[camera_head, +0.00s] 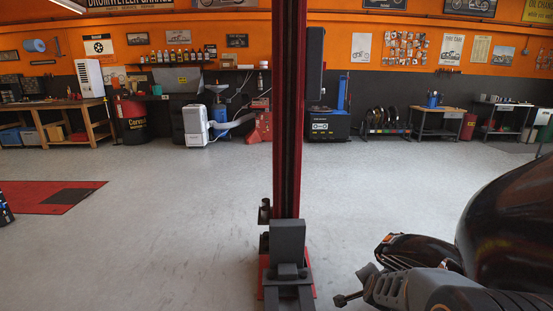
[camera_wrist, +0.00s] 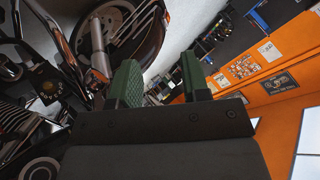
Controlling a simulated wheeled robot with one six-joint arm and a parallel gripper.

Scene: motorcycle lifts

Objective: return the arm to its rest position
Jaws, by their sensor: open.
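My gripper (camera_wrist: 161,78) shows in the wrist view as two green, ridged fingers standing apart with nothing between them. Behind the fingers are the floor and the far wall, seen at a tilt. A motorcycle fills the left of the wrist view, with its wheel (camera_wrist: 140,35) and engine fins (camera_wrist: 18,112) close to the left finger. I cannot tell the exact gap between them. I do not make out my gripper in the head view.
A red lift post (camera_head: 288,120) stands in the middle of the head view, with a grey block (camera_head: 287,240) at its foot. A dark motorcycle tank (camera_head: 510,225) fills the lower right. Open grey floor lies left of the post. Workbenches (camera_head: 75,104) line the orange wall.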

